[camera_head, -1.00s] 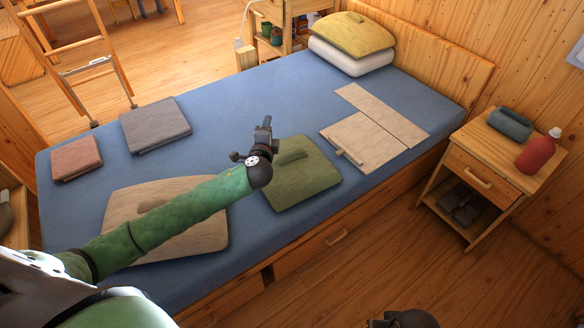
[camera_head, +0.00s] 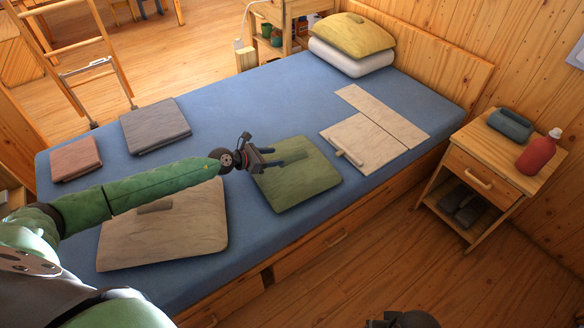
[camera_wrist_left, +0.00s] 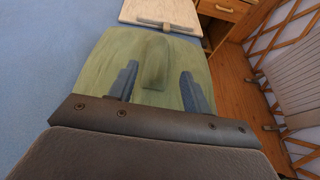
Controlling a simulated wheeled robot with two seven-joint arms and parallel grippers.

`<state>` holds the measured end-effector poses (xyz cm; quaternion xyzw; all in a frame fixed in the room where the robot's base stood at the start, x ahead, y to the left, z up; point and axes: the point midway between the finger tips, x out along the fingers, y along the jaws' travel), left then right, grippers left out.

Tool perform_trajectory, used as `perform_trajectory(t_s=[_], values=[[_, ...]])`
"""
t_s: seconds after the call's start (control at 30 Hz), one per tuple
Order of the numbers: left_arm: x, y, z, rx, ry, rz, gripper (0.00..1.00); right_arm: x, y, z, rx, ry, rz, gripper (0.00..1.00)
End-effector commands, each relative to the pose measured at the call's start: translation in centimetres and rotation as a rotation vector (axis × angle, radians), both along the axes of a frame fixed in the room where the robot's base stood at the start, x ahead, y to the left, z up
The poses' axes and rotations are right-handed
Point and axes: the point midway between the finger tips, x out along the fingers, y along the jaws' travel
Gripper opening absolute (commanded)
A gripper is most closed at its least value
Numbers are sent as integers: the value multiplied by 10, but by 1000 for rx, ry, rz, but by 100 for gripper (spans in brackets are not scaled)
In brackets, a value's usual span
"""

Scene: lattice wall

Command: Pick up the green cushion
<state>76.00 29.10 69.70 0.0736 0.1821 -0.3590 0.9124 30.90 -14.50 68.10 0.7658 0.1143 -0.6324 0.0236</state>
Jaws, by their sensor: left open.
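The green cushion (camera_head: 300,184) lies flat on the blue bed, near its front edge, with a raised strip on its top. My left gripper (camera_head: 287,158) is at the cushion's upper left part, its fingers pointing right over it. In the left wrist view the green cushion (camera_wrist_left: 105,62) lies ahead, and the raised strip shows between the two open fingers of the left gripper (camera_wrist_left: 160,88). The fingers are apart with nothing between them that I can see held. A dark part at the bottom edge of the head view may be my right gripper, but its jaws do not show clearly.
A pale board-like piece with a handle (camera_head: 362,143) lies right of the cushion, and a beige cushion (camera_head: 190,228) lies left. Grey (camera_head: 155,125) and brown (camera_head: 76,158) folded pieces lie further left. A nightstand (camera_head: 482,165) stands at right. The blue bed top (camera_head: 260,100) is clear behind.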

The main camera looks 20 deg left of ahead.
Motion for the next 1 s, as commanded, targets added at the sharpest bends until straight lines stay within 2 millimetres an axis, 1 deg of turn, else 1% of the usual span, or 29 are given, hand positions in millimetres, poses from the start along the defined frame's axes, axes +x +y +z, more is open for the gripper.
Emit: perform_trajectory(t_s=[0.2, 0.37, 0.7, 0.83, 1.0], values=[[13, -13, -7, -3, 0, 1, 49, -2, -4, 6, -9, 10, -4, 36], [20, -19, -10, -5, 0, 2, 49, -3, -6, 9, -14, 17, -7, 36], [47, -41, -25, -5, 1, 2, 49, -8, -14, 18, -32, 43, -16, 36], [51, -45, -27, -5, 1, 3, 49, -10, -15, 18, -33, 50, -17, 36], [51, -45, -28, -5, 1, 3, 49, -10, -15, 19, -34, 49, -18, 36]])
